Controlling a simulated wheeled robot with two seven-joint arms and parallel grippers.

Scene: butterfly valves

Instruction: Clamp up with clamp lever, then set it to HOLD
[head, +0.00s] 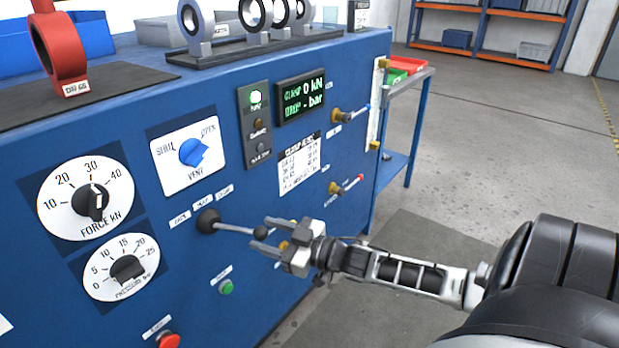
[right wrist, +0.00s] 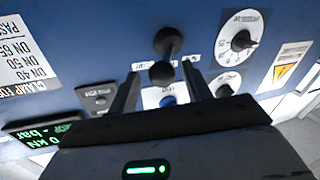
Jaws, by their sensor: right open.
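The clamp lever (head: 236,228) sticks out from its black round base on the blue panel and ends in a black ball knob (head: 260,232). Small white labels (head: 204,199) sit around its base; their words are too small to read surely. My right gripper (head: 264,236) is open at the knob, with its fingers on either side. In the right wrist view the knob (right wrist: 162,73) shows between the two finger tips, apparently without the fingers closed on it. The display (head: 301,96) reads 0 kN and - bar. My left gripper is not in view.
The force dial (head: 88,198), pressure dial (head: 122,268) and blue valve knob (head: 193,151) are left of the lever. A green button (head: 226,287) and red button (head: 169,340) sit below. Small valve handles (head: 346,186) project at the right.

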